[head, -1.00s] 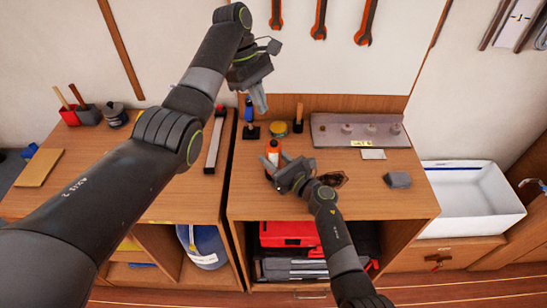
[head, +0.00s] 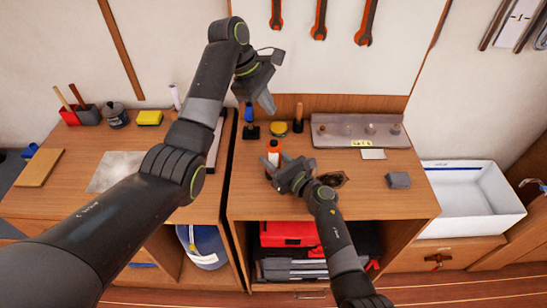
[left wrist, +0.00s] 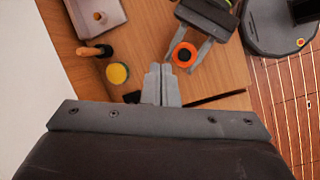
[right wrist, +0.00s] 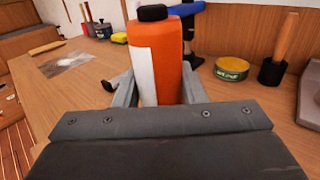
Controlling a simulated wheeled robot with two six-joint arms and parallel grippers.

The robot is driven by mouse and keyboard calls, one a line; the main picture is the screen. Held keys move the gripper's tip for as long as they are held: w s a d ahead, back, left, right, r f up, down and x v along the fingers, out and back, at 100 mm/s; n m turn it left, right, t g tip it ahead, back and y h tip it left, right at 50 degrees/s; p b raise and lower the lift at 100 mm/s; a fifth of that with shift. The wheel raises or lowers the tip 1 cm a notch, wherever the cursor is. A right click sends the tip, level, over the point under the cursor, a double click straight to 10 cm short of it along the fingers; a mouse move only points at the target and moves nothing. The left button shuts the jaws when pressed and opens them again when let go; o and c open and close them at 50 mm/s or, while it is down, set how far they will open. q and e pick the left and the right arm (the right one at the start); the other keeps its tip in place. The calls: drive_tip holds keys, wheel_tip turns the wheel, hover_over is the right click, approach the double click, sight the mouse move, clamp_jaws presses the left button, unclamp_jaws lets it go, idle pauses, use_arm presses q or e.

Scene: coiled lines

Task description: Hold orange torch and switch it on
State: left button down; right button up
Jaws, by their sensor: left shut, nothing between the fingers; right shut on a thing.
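The orange torch (head: 273,151) stands upright on the right-hand bench, with a white stripe and a dark cap on top, as the right wrist view shows (right wrist: 158,62). My right gripper (head: 274,170) is shut on the torch, its fingers on either side of it. My left gripper (head: 271,112) is shut and empty, above the bench behind the torch. In the left wrist view its fingertips (left wrist: 161,68) point down close beside the torch's top (left wrist: 184,55), apart from it as far as I can tell.
A blue-handled tool (head: 249,117), a yellow tin (head: 278,129) and a wooden-handled tool (head: 298,119) stand behind the torch. A metal tray (head: 330,134) lies at the back right. A grey block (head: 398,180) sits near the right edge. A white basin (head: 470,205) is farther right.

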use_arm(q)
drive_tip(key=s+n+t+h, duration=0.1)
drive_tip(key=n+t, duration=0.1)
drive_tip(key=n+t+h, duration=0.2)
drive_tip(key=t, duration=0.1)
hover_over(270, 146)
drive_tip(key=shift+f, duration=3.1)
drive_tip(key=shift+f, duration=0.4)
drive_tip(key=shift+f, duration=0.35)
idle(0.3)
drive_tip(key=shift+r, duration=0.8)
drive_tip(key=shift+r, duration=0.1)
